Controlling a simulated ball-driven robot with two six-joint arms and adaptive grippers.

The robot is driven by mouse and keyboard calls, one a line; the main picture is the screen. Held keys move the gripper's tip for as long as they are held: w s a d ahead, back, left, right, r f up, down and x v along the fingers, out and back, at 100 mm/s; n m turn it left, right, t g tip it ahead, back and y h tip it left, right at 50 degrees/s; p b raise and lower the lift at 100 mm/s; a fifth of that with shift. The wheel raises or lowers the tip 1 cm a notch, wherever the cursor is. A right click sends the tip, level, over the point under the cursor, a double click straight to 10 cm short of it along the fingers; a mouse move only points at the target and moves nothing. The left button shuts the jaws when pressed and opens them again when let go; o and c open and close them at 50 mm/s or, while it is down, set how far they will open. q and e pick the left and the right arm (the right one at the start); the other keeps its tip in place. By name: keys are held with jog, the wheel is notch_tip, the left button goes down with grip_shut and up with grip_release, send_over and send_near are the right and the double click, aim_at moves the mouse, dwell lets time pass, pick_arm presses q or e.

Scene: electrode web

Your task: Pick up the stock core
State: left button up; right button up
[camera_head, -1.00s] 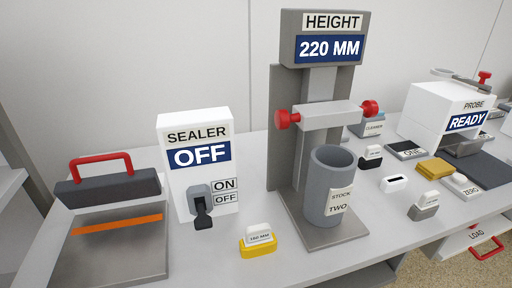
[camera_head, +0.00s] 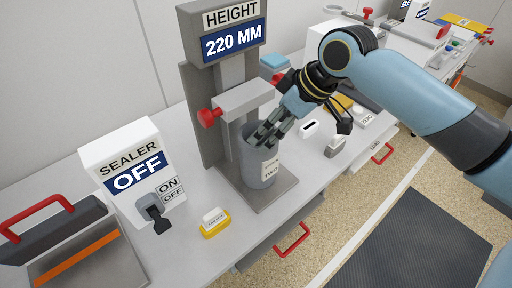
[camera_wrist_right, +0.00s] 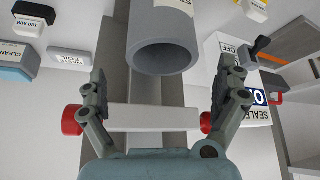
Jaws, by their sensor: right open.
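The stock core (camera_head: 246,165) is a grey hollow cylinder with a label reading "TWO". It stands upright on the base of the height stand (camera_head: 272,196). My right gripper (camera_head: 268,138) reaches in from the right, with its fingers at the core's open top, partly covering the rim. In the right wrist view the core's open end (camera_wrist_right: 160,56) lies between the two spread fingers of my right gripper (camera_wrist_right: 160,84). The gripper is open and holds nothing; I cannot tell whether a finger touches the core. My left gripper is not in view.
The stand's crossbar with red knobs (camera_head: 208,116) is close behind the core and the fingers. A white sealer box (camera_head: 128,170) reading OFF and a yellow-based block (camera_head: 214,224) are to the left. Small labelled blocks (camera_head: 335,146) lie to the right. The table's front edge is near.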

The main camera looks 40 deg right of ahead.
aim_at(258, 156)
jog(key=p+x, duration=0.1)
jog(key=x, duration=0.6)
jog(key=shift+p, duration=0.3)
jog(key=shift+s+f, duration=0.15)
jog(key=shift+s, duration=0.05)
jog(key=shift+c, duration=1)
jog(key=shift+a, duration=0.1)
jog(key=c, duration=1.2)
